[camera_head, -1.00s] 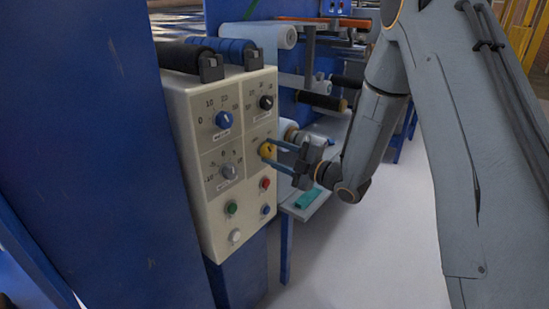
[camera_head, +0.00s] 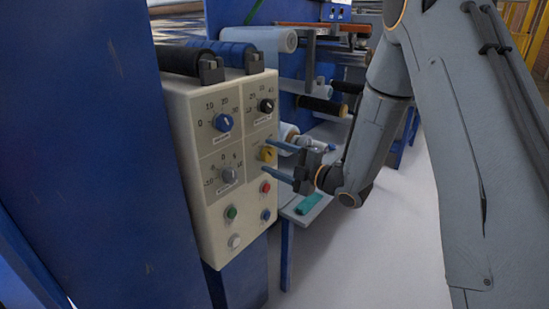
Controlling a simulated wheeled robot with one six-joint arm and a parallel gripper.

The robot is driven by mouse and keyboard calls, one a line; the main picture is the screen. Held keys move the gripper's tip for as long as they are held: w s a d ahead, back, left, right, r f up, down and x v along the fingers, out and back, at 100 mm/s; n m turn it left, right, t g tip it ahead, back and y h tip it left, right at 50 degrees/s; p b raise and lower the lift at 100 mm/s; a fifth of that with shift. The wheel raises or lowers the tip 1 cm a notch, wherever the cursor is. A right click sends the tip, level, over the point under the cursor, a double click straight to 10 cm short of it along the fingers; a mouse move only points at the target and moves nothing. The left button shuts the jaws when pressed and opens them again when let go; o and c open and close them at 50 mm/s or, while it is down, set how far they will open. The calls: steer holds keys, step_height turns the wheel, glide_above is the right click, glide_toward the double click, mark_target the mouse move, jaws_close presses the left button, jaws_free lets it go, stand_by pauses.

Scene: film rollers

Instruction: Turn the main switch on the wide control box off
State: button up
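The wide control box (camera_head: 203,238) is cream-coloured and stands in the left half of the view, its panel facing right. A yellow knob (camera_head: 266,154), which looks like the main switch, is near the right edge of the panel. Its exact pointer direction is too small to tell. My gripper (camera_head: 271,157) is open, its two blue fingers spread above and below the yellow knob. The fingertips are close to the panel; I cannot tell whether they touch it. Nothing is held between them.
The panel also carries a blue knob (camera_head: 223,122), a black knob (camera_head: 266,105), a grey knob (camera_head: 228,175), and red (camera_head: 266,187), green (camera_head: 231,212), blue (camera_head: 265,214) and white (camera_head: 234,241) buttons. Rollers (camera_head: 260,40) stand behind. The floor (camera_head: 370,250) at right is clear.

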steer(key=shift+d, duration=0.1)
steer(key=shift+d, duration=0.15)
steer(key=b+v, duration=0.1)
steer(key=v, duration=0.6)
steer(key=shift+s, duration=0.3)
steer(key=shift+d, duration=0.15)
